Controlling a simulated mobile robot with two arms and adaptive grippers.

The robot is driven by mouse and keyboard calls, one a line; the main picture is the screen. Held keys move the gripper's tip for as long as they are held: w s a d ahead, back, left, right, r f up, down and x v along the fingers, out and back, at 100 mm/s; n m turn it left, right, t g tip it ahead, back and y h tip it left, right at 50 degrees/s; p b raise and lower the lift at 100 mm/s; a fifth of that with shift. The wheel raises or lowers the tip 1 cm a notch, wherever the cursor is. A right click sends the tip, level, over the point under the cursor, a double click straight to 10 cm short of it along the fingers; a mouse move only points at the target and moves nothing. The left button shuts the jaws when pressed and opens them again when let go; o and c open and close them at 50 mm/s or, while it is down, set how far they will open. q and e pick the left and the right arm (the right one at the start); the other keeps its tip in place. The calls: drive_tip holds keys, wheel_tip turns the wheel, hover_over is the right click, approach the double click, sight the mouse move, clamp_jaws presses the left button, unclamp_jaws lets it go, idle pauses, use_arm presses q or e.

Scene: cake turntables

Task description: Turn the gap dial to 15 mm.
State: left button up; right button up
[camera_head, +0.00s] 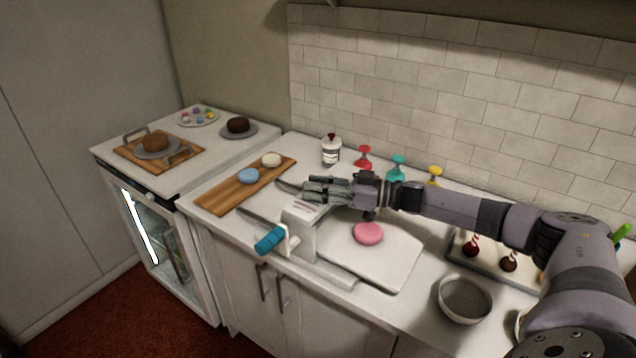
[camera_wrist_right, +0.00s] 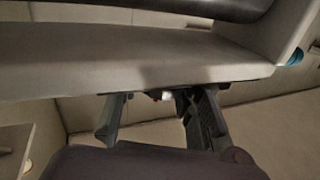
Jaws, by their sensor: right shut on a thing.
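A white sheeter (camera_head: 302,235) stands on the counter, with dark marks on its top face and a teal crank grip (camera_head: 270,240) at its front. Its flat white bed (camera_head: 395,268) carries a pink disc (camera_head: 368,233). My right gripper (camera_head: 326,190) reaches in from the right at the sheeter's far end, by its top. In the wrist view its two dark fingers (camera_wrist_right: 158,118) stand apart under a pale housing. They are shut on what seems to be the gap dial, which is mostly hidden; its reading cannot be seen. My left gripper is out of view.
A wooden board (camera_head: 230,190) with a blue and a cream disc lies left of the sheeter. A lidded jar (camera_head: 331,150) and several coloured stands line the wall. A metal bowl (camera_head: 464,298) stands near the front right. My right arm crosses above the bed.

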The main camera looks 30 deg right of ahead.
drive_tip(key=shift+w+d+r+n+g+y+b, duration=0.1)
drive_tip(key=shift+n+g+y+b, duration=0.55)
drive_tip(key=shift+n+g+y, duration=0.55)
drive_tip(key=shift+g, duration=0.3)
drive_tip(key=shift+r, duration=0.1)
drive_tip(key=o, duration=1.2)
